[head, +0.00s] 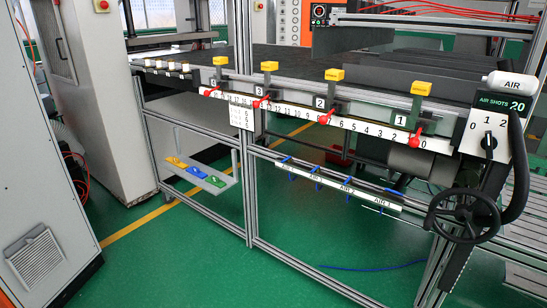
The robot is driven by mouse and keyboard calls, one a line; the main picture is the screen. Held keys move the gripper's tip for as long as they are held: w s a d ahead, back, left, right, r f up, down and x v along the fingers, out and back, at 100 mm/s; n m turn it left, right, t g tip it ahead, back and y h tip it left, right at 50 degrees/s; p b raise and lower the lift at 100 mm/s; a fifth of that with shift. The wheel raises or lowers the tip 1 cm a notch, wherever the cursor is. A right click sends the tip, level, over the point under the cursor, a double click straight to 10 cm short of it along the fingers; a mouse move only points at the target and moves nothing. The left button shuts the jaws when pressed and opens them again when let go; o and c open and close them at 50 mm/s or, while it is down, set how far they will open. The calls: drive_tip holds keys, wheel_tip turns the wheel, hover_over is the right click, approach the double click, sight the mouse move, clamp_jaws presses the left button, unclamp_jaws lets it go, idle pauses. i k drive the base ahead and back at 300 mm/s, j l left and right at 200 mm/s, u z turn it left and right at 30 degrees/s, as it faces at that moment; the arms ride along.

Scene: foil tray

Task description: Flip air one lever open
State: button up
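A low rail (330,180) under the machine bed carries a white label strip marked with AIR numbers. The AIR 1 label (380,203) is at its right end. Small blue levers stand along the rail; the rightmost blue lever (393,191) is just above the AIR 1 label. It is small here, and I cannot tell its exact angle. Other blue levers, such as one at the left end (286,158), are spaced along the strip to the left. My gripper is not in view.
Above, yellow blocks (417,88) and red handles (416,132) line a numbered ruler. At right are an air shots panel (490,126) and a black handwheel (463,214). A vertical metal post (244,130) stands left of the rail. Green floor (200,262) in front is clear.

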sight(394, 192)
drive_tip(key=k+l, duration=0.1)
drive_tip(key=i+j, duration=0.25)
drive_tip(key=i+j+z, duration=0.1)
drive_tip(key=j, duration=0.3)
drive_tip(key=i+j+z, duration=0.1)
drive_tip(key=i+j, duration=0.25)
